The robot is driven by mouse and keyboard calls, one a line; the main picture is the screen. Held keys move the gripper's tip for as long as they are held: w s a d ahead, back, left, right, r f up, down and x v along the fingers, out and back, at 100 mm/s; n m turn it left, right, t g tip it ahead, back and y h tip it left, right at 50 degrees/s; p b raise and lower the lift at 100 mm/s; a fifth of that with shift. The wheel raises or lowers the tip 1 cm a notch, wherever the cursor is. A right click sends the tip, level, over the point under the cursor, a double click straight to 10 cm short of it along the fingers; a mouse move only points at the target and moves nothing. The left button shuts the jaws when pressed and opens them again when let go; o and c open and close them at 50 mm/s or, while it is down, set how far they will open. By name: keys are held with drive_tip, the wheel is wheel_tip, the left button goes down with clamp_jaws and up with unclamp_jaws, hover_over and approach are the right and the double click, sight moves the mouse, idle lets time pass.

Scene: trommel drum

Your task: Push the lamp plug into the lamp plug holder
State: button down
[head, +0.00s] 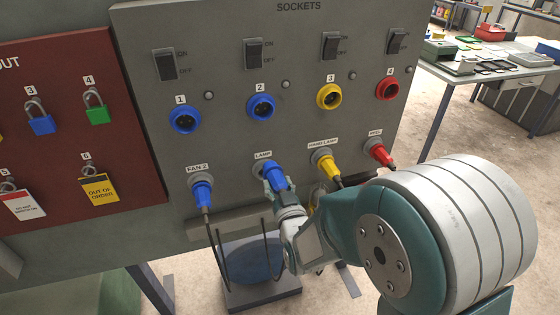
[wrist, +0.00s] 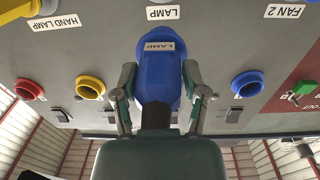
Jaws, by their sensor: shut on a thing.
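The blue lamp plug (head: 275,178) is in my gripper (head: 273,188), just in front of the lamp plug holder (head: 261,169) under the LAMP label on the grey panel. Only part of the holder's grey ring shows; the plug hides the rest. I cannot tell whether the plug tip is inside it. In the upside-down wrist view, the lamp plug (wrist: 158,78) has a LAMP tag and sits between the two fingers of my gripper (wrist: 160,90), which are shut on its sides.
Fan 2's blue plug (head: 202,190) is left of my gripper; the yellow hand lamp plug (head: 326,168) and a red plug (head: 378,152) are right. Numbered sockets, such as blue socket 2 (head: 261,107), and black switches are above. A red lockout board (head: 60,130) is left.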

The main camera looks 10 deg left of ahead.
wheel_tip(320, 180, down, 6)
drive_tip(key=shift+s+f, duration=0.15)
drive_tip(key=shift+s, duration=0.15)
drive_tip(key=shift+x, duration=2.85)
drive_tip(key=shift+w+a, duration=0.2)
drive_tip(key=shift+w, duration=0.1)
idle(0.3)
drive_tip(key=shift+c, duration=0.2)
unclamp_jaws()
drive_tip(key=v, duration=1.2)
drive_tip(key=shift+a, duration=0.15)
